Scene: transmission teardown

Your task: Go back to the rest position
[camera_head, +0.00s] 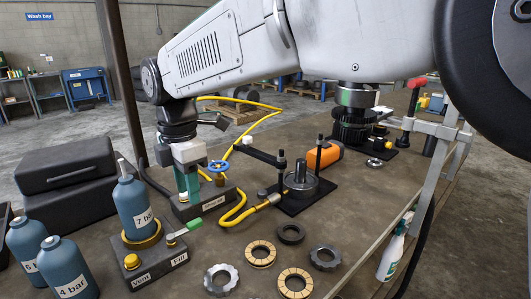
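My gripper (187,194) hangs from my arm at left of centre, pointing down, with teal fingers below a pale grey body. Its fingertips are at or just in front of a dark labelled block (206,203), which carries a blue valve handle (218,166). I cannot tell whether they touch it. The fingers overlap in this view, so their gap is unclear, and I see nothing held between them. My arm crosses the top of the picture.
A blue bottle marked 7 (133,205) stands on a fill block (148,262) close by on the left. Two more bottles (70,270) stand lower left. A yellow hose (236,212), a shaft fixture (300,183) and several rings (261,254) lie right of the gripper.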

